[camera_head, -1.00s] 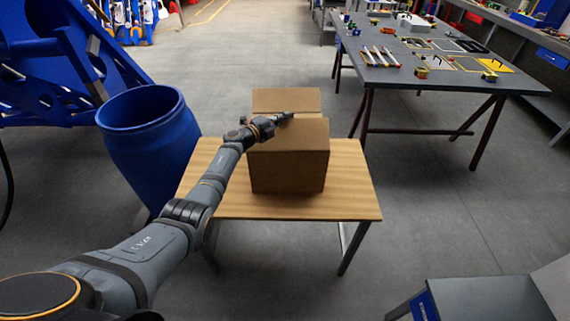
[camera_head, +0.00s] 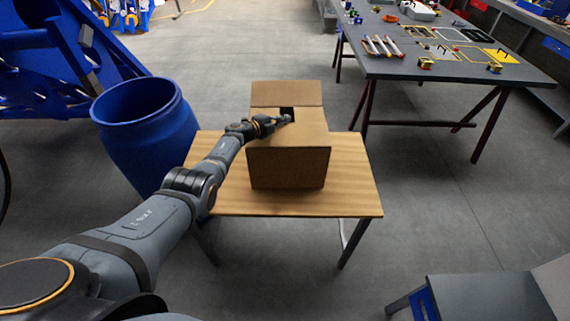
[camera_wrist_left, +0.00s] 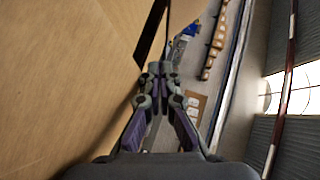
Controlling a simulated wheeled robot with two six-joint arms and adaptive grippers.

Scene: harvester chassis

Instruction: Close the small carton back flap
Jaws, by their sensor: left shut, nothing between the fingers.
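The small brown carton (camera_head: 288,167) stands upright on a small wooden table. Its back flap (camera_head: 287,93) shows as a flat panel along the far top edge, raised away from the opening. A dark gap (camera_head: 287,111) shows between it and the near top panel (camera_head: 305,137). My left gripper (camera_head: 287,120) is over the carton's top, just on the near side of the gap; I cannot tell if it touches. In the left wrist view its fingers (camera_wrist_left: 158,70) are together and empty, beside a broad carton surface (camera_wrist_left: 60,70). My right gripper is not in view.
The wooden table (camera_head: 354,190) has free room right of the carton. A blue barrel (camera_head: 147,135) stands close to its left. A dark workbench (camera_head: 400,68) with parts stands at the back right. A grey surface (camera_head: 480,300) is at the lower right.

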